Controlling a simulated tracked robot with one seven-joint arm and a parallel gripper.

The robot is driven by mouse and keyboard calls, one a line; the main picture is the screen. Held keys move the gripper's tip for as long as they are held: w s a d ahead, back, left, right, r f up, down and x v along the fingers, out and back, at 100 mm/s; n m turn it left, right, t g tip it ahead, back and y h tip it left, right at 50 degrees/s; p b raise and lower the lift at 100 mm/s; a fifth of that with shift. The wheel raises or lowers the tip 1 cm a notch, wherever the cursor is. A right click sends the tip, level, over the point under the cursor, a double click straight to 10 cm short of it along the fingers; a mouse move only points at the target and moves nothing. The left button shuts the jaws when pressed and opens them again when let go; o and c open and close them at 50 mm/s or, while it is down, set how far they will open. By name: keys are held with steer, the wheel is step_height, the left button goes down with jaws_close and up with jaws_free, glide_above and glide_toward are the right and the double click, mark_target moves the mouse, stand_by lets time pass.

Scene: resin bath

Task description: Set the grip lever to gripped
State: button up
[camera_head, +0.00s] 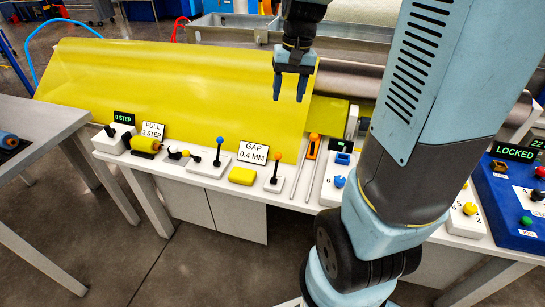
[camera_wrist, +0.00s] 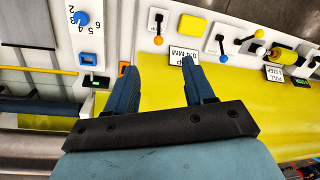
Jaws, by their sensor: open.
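Two upright levers stand on the white bench front: a blue-knobbed lever (camera_head: 219,146) on a white base, and an orange-knobbed lever (camera_head: 277,164) right of the GAP 0.4 MM sign. No readable label shows which one is the grip lever. In the wrist view the orange-knobbed lever (camera_wrist: 158,40) lies just beyond the fingertips, and the blue-knobbed lever (camera_wrist: 220,40) is to its right. My gripper (camera_head: 289,92) is open and empty, pointing down in front of the yellow sheet, above and behind the levers. Its two fingers (camera_wrist: 160,68) are apart in the wrist view.
The yellow sheet (camera_head: 190,85) slopes behind the bench. A yellow block (camera_head: 242,176) lies between the levers. The GAP 0.4 MM sign (camera_head: 253,153), a yellow roller (camera_head: 146,145) and a blue-dial panel (camera_head: 338,182) stand nearby. A blue LOCKED console (camera_head: 515,190) is at right.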

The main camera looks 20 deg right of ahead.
mark_target(278, 155)
steer(key=w+d+f+m+g+y, duration=0.1)
steer(key=w+f+g, duration=0.1)
steer(key=w+f, duration=0.35)
steer(key=w+d+f+m+g+y, duration=0.1)
steer(key=w+f, duration=0.1)
steer(key=f, duration=0.6)
steer(key=x, duration=1.4)
steer(key=shift+s+d+f, duration=0.2)
steer(key=shift+s+f, duration=0.1)
